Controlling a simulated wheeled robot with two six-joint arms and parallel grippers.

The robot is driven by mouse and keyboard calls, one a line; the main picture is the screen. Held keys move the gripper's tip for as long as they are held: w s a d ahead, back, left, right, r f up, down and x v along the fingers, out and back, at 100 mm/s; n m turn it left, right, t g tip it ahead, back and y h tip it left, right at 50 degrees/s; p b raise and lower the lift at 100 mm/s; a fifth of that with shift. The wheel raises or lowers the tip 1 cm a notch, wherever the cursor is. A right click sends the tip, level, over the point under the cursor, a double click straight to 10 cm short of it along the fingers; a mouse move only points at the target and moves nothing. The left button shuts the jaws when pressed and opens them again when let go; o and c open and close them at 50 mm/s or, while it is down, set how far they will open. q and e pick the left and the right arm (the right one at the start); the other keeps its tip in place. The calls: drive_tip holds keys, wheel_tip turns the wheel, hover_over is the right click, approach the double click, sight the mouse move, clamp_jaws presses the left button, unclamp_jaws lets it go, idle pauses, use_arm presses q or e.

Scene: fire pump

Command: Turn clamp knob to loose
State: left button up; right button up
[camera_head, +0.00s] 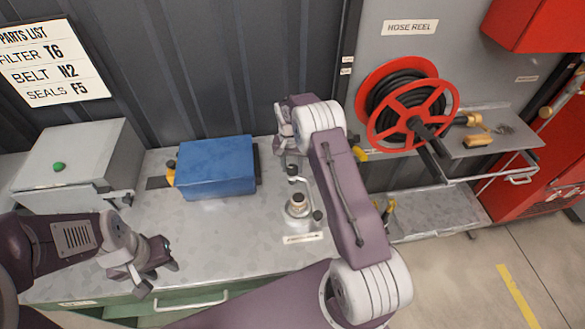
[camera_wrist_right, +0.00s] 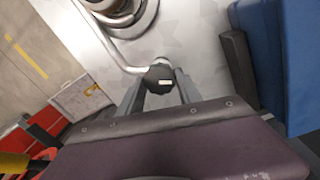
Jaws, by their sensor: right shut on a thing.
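The clamp knob (camera_wrist_right: 159,77) is a small black knob with a pale mark. In the right wrist view it sits at the end of a bent silver rod beside a round metal fitting (camera_wrist_right: 125,15). My right gripper (camera_wrist_right: 160,92) is shut on this knob, with one finger on each side of it. In the head view the fitting (camera_head: 298,206) stands on the grey bench, and my right wrist hides part of the grip from above. My left gripper (camera_head: 157,275) is open and empty above the bench's front left edge.
A blue box (camera_head: 215,168) stands on the bench (camera_head: 225,235) left of the fitting. A grey case (camera_head: 75,160) with a green button is at the far left. A red hose reel (camera_head: 412,112) hangs at right. The bench middle is clear.

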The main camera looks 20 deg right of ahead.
drive_tip(key=n, duration=0.5)
drive_tip(key=shift+n+b, duration=0.3)
drive_tip(key=shift+b, duration=0.1)
drive_tip(key=n, duration=0.5)
drive_tip(key=shift+a+t, duration=0.1)
drive_tip(key=shift+t, duration=0.2)
drive_tip(key=n, duration=0.6)
drive_tip(key=shift+s+n, duration=0.1)
drive_tip(key=shift+n, duration=0.2)
drive_tip(key=n, duration=0.5)
drive_tip(key=shift+n+y+b, duration=0.3)
drive_tip(key=shift+b, duration=0.1)
drive_tip(key=o, duration=1.4)
drive_tip(key=shift+c, duration=0.2)
